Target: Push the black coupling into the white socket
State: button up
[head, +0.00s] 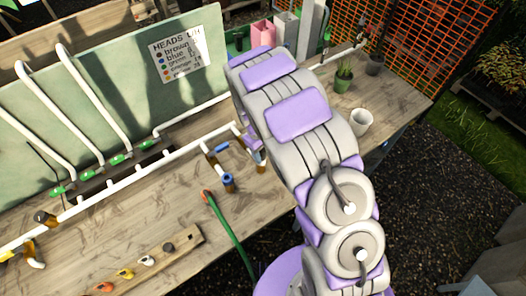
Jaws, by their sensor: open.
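A small dark, near-black fitting (168,247) sits at the right end of a wooden strip (190,238) on the bench; it looks like the black coupling. A white pipe run (125,182) with branches crosses the bench behind it. I cannot tell which of its ends is the white socket. My gripper (255,150) shows only in part, as small purple pieces at the left edge of my arm, close to the right end of the pipe run. It is open, and I see nothing held in it. My arm hides most of it and the bench behind.
Orange, yellow and white fittings (125,273) share the wooden strip. A green hose (228,235) hangs over the front edge. A white cup (360,121) and potted plants (343,77) stand right of my arm. A sign board (120,80) rises behind.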

jog(key=shift+s+d+f+g, duration=0.1)
jog(key=shift+s+f+g, duration=0.05)
jog(key=shift+s+f, duration=0.3)
jog(key=shift+s+d+f+g, duration=0.15)
jog(key=shift+s+f, duration=0.1)
jog(key=shift+s, duration=0.3)
jog(key=v, duration=1.9)
jog(key=shift+w+a+p, duration=0.35)
jog(key=shift+p, duration=0.05)
jog(key=shift+d, duration=0.1)
jog(key=s+d+r+m+b, duration=0.2)
jog(key=s+d+r+m, duration=0.15)
jog(key=s+d, duration=0.4)
jog(key=s+d+m+y+b, duration=0.1)
jog(key=s+d, duration=0.3)
jog(key=s, duration=0.9)
jog(key=s+d+f+m+b, duration=0.1)
jog(key=s+d+m+b, duration=0.3)
jog(key=s, duration=0.9)
jog(key=shift+s+d+y, duration=0.15)
jog(key=shift+d+y, duration=0.2)
jog(key=shift+y, duration=0.05)
jog(key=shift+f, duration=0.15)
